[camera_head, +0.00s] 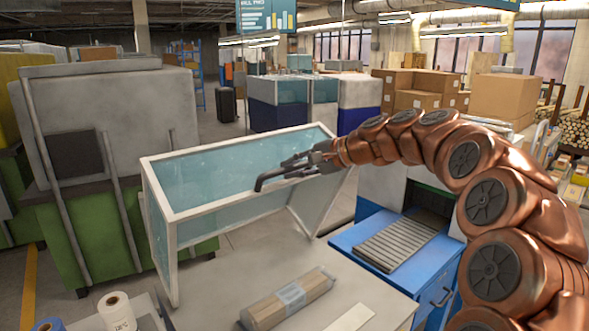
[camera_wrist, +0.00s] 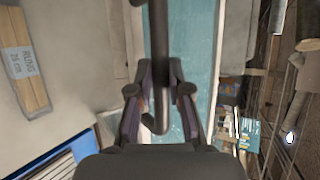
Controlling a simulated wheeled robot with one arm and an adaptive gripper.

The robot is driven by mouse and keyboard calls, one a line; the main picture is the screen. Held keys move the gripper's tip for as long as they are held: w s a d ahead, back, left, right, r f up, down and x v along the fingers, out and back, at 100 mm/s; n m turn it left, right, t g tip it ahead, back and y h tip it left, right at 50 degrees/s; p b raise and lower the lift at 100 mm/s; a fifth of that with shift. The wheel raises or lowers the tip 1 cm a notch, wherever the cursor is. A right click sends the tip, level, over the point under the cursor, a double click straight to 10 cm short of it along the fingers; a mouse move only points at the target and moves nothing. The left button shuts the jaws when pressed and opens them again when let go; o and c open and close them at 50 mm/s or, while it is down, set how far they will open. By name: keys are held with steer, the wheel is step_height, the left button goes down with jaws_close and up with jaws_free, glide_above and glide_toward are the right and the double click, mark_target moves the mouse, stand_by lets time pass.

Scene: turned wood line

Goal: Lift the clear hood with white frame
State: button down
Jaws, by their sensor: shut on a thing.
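The clear hood (camera_head: 240,163) has a white frame and bluish see-through panels. It stands at the left of and behind the grey worktop (camera_head: 365,300), with its frame slanting. I cannot tell whether its lower edge touches the surface. A dark bar-shaped handle (camera_head: 271,179) is on its near upper side. My gripper (camera_head: 293,166) reaches in from the right and is shut on the handle. In the wrist view, the handle (camera_wrist: 158,50) runs between the fingers of my gripper (camera_wrist: 161,92), and a bluish hood panel (camera_wrist: 195,50) lies behind it.
A bundle of wooden rungs (camera_head: 290,298) with a paper band lies on the worktop. A blue unit with rollers (camera_head: 395,243) stands to the right. White rolls (camera_head: 118,311) stand at the lower left. A green and grey machine (camera_head: 110,130) is behind on the left.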

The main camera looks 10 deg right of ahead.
steer(key=c, duration=1.1)
jaws_free()
steer(key=shift+s, duration=0.1)
steer(key=v, duration=1.2)
